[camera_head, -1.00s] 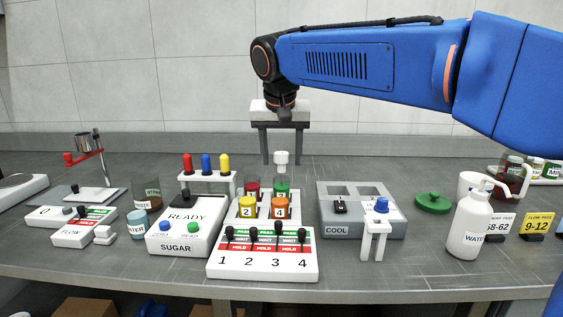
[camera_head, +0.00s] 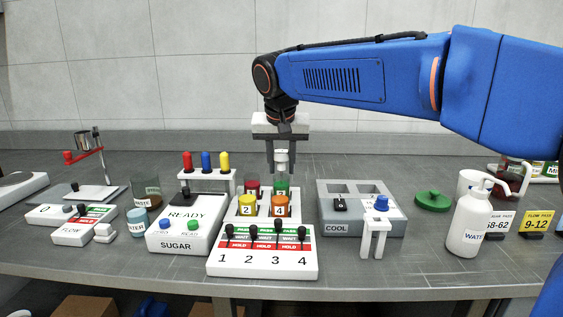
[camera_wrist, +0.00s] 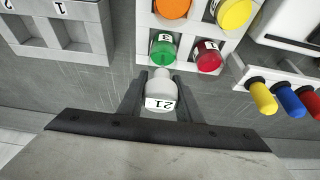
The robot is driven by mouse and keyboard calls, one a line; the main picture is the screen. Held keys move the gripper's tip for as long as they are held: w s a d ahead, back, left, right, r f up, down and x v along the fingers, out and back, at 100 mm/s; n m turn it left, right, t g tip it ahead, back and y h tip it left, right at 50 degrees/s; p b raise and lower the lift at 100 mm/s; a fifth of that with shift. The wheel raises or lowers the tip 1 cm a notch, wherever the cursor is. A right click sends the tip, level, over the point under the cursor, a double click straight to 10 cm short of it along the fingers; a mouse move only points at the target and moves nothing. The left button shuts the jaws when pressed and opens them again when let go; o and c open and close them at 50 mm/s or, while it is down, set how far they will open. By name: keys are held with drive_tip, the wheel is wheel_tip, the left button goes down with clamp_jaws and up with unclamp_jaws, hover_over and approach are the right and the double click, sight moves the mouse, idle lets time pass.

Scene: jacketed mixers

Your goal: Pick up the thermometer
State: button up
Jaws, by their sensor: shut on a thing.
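The thermometer (camera_head: 281,157) is a white upright piece with a wide head, at the green cup in the middle of the bench. In the wrist view its white head (camera_wrist: 160,92) carries a label that reads 21. My gripper (camera_head: 281,163) points down from above, with its fingers on either side of the head. In the wrist view my gripper (camera_wrist: 160,85) is shut on the thermometer. The green cup (camera_wrist: 163,47) is right beside the head there. I cannot tell whether the lower stem sits in the cup or behind it.
A red cup (camera_wrist: 207,56) stands next to the green one, with yellow and orange cups in front in a white rack (camera_head: 231,216). A holder with red, blue and yellow pieces (camera_head: 206,162) is at left. The grey COOL block (camera_head: 362,222) is at right.

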wheel_tip(320, 180, up, 20)
idle(1.8)
